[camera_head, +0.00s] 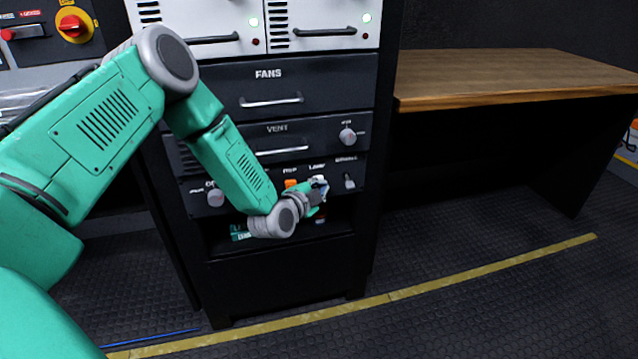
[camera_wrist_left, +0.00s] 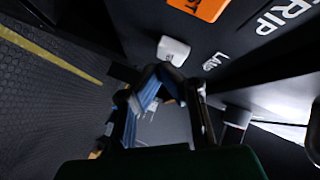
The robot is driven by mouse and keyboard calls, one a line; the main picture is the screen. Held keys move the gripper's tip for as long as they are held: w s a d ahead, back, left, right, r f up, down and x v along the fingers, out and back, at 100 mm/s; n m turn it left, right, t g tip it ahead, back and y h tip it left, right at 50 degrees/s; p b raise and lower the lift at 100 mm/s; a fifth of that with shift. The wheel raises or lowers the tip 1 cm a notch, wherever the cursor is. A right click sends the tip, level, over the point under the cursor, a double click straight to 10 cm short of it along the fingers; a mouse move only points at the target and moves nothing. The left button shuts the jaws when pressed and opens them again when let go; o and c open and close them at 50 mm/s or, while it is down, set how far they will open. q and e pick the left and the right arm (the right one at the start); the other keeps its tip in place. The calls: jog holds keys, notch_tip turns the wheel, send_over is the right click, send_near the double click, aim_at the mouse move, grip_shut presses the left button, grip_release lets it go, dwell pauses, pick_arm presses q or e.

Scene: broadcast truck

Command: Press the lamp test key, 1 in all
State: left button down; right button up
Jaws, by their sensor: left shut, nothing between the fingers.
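The lamp test key is a small white key (camera_head: 318,179) under the label "LAMP" on the lower dark panel of the rack. In the left wrist view the white key (camera_wrist_left: 173,50) stands out from the panel, just beyond the fingertips. My left gripper (camera_head: 322,191) is shut and empty, in front of the key, partly covering it in the head view. The left wrist view shows its fingers (camera_wrist_left: 162,74) meeting close to the key's lower edge. I cannot tell whether they touch it. My right gripper is not in view.
An orange key (camera_head: 290,184) sits directly left of the white one; it also shows in the left wrist view (camera_wrist_left: 198,8). A toggle switch (camera_head: 349,181) is to the right, a round knob (camera_head: 215,197) to the left. A wooden desk (camera_head: 510,75) stands at right.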

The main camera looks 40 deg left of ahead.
pick_arm(q)
jog(key=shift+w+a, duration=0.25)
jog(key=shift+a, duration=0.05)
dwell(0.5)
jog(key=shift+s+d, duration=0.1)
jog(key=shift+s+d+p, duration=0.5)
jog(key=shift+s, duration=0.05)
jog(key=shift+s+d+p, duration=0.9)
jog(key=shift+s+d, duration=0.75)
jog(key=shift+d, duration=0.25)
jog(key=shift+d, duration=0.1)
